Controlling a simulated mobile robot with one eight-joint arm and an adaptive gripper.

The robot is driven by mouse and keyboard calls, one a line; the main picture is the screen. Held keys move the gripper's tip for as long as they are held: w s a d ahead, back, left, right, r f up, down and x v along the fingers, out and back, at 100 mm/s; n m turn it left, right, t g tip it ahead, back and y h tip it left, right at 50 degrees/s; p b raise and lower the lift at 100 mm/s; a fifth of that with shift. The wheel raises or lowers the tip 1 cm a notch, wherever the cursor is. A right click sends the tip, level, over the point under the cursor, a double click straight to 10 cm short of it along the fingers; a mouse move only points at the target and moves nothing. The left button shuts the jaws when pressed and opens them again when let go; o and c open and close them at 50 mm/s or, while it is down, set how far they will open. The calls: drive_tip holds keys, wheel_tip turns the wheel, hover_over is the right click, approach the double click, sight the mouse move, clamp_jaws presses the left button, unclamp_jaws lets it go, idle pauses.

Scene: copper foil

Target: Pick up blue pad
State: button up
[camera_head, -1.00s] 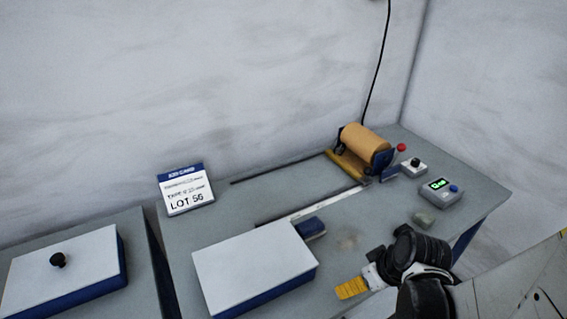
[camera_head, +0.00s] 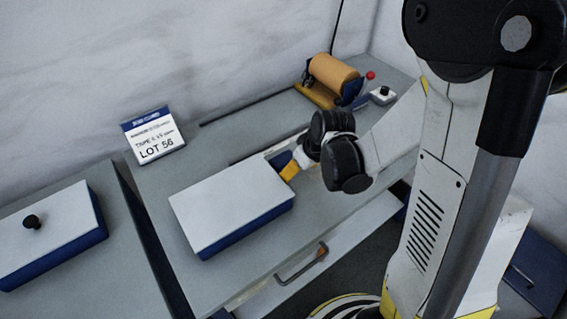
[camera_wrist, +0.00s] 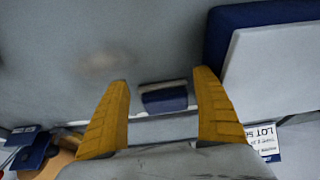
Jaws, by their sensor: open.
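The blue pad (camera_wrist: 165,100) is a small dark blue block with a pale grey upper edge. In the wrist view it lies on the grey bench between the two yellow fingers of my gripper (camera_wrist: 161,77), with gaps on both sides. In the head view only a sliver of the pad (camera_head: 282,158) shows beside the white-topped box; my arm hides the rest. My gripper (camera_head: 289,170) is open and empty there, close to the pad, pointing toward the box's right corner. I cannot tell its exact height above the bench.
The white-topped blue box (camera_head: 232,203) stands close on the pad's left; it also shows in the wrist view (camera_wrist: 275,70). A copper roll (camera_head: 334,75) on a stand, a red knob (camera_head: 370,76) and a LOT 56 sign (camera_head: 154,137) are farther back. A drawer handle (camera_head: 301,264) is in front.

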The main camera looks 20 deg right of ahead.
sight(286, 160)
drive_tip(key=w, duration=0.1)
drive_tip(key=w+a+b, duration=0.1)
drive_tip(key=w, duration=0.1)
drive_tip(key=w+a, duration=0.1)
drive_tip(key=w, duration=0.1)
drive_tip(key=shift+w+f, duration=0.15)
drive_tip(key=shift+f, duration=0.1)
drive_tip(key=shift+w+f+b, duration=0.1)
drive_tip(key=shift+f+b, duration=0.25)
drive_tip(key=shift+b, duration=0.05)
drive_tip(key=c, duration=0.8)
drive_tip(key=shift+c, duration=0.3)
drive_tip(key=shift+r, duration=0.15)
wheel_tip(286, 160, up, 5)
drive_tip(key=p, duration=0.2)
drive_tip(key=shift+f+p, duration=0.2)
drive_tip(key=shift+p, duration=0.15)
drive_tip(key=s+d+r+p, duration=0.3)
drive_tip(key=s+d+r, duration=0.3)
drive_tip(key=d, duration=0.3)
drive_tip(key=shift+s+d, duration=0.35)
